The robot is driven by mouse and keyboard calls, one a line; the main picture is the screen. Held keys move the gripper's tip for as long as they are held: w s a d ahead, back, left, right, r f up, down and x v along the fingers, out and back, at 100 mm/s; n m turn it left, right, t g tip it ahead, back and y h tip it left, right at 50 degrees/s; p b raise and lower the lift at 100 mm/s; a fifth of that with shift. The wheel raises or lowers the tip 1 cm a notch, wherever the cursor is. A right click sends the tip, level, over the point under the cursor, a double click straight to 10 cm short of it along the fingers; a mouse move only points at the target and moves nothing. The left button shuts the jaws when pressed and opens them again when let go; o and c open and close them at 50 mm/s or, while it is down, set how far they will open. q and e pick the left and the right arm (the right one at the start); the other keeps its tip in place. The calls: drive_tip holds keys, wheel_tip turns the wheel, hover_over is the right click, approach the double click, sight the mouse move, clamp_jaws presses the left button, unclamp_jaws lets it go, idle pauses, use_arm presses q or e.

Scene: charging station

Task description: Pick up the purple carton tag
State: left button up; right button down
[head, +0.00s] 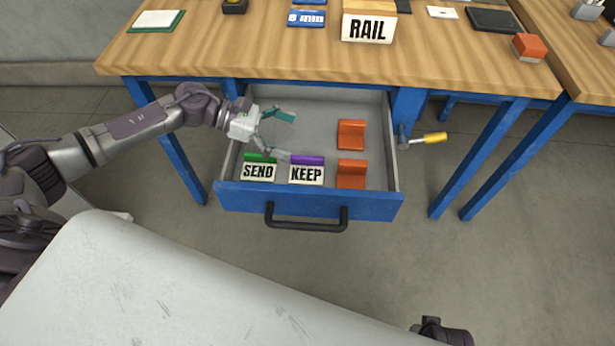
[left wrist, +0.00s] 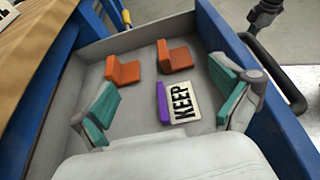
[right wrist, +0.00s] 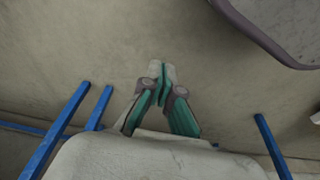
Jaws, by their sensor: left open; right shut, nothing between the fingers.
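The purple carton tag (head: 307,173), a white KEEP card with a purple top strip, sits in the open drawer near its front wall. It also shows in the left wrist view (left wrist: 181,101), between the spread fingers and beyond them. My left gripper (head: 281,134) is open and empty, inside the drawer's outline; one finger is close to the purple tag's top edge, and I cannot tell whether it touches. My right gripper (right wrist: 162,78) is shut and empty, over bare floor in the right wrist view.
A green SEND tag (head: 258,170) stands just left of the purple one. Two orange holders (head: 351,134) are on the drawer's right side. A RAIL sign (head: 367,28) stands on the wooden bench (head: 210,52) above.

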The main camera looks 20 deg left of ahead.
use_arm(q)
drive_tip(key=b, duration=0.4)
hover_over(293, 169)
drive_tip(key=f, duration=0.5)
drive_tip(key=shift+s+a+f, duration=0.1)
drive_tip(key=shift+a+f, duration=0.1)
drive_tip(key=shift+a, duration=0.15)
wheel_tip(293, 169, down, 2)
drive_tip(key=shift+f+b, duration=0.2)
drive_tip(key=shift+b, duration=0.8)
drive_tip(key=shift+d+f, duration=0.15)
drive_tip(key=shift+d, duration=0.15)
drive_tip(key=x, duration=0.7)
drive_tip(key=shift+s+f, duration=0.15)
drive_tip(key=shift+s, duration=0.1)
use_arm(e)
wheel_tip(293, 169, up, 12)
drive_tip(key=t, duration=0.1)
drive_tip(key=shift+s+d+f, duration=0.2)
drive_tip(key=shift+s, duration=0.2)
use_arm(q)
drive_tip(key=shift+c, duration=0.2)
